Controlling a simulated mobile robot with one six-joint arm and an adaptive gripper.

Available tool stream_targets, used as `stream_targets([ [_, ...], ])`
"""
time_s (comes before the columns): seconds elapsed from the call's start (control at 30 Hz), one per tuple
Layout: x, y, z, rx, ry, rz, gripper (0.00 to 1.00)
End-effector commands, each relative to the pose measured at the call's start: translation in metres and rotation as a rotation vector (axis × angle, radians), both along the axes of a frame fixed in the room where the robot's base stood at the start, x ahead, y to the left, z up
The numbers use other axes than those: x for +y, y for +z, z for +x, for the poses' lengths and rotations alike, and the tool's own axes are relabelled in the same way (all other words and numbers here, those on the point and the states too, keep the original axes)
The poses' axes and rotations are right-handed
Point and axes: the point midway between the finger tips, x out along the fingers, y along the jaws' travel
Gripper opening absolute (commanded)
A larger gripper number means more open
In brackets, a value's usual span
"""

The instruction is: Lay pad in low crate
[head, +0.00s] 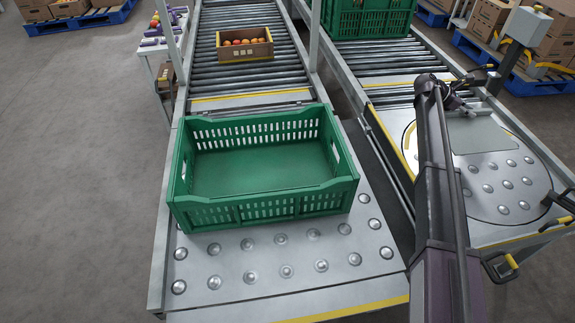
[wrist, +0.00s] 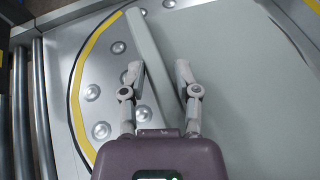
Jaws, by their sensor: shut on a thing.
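The pad (head: 482,137) is a flat grey-green sheet at the round studded plate on the right-hand conveyor. In the wrist view the pad (wrist: 240,65) fills the right side, with a paler strip along its left edge. My gripper (wrist: 157,70) has one finger on each side of that strip and is shut on the pad's edge. In the head view my arm hides part of the hold, and I cannot tell whether the pad is clear of the plate. The low green crate (head: 262,207) stands open and empty on the left conveyor's studded end.
A small box of tomatoes (head: 245,54) sits on the rollers behind the crate. Another green crate (head: 368,22) stands at the back of the right conveyor. A gap with rails separates the conveyors. A thin post (head: 314,38) rises behind the low crate's right side.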

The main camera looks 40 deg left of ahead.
Motion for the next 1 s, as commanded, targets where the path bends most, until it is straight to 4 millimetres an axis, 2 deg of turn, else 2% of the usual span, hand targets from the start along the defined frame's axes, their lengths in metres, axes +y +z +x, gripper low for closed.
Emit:
stream_targets([
  [0.03, 0.0, 0.016, 0.0, 0.0, 0.0, 0.0, 0.08],
  [1.0, 0.0, 0.18, 0.0, 0.0, 0.0, 0.0, 0.08],
])
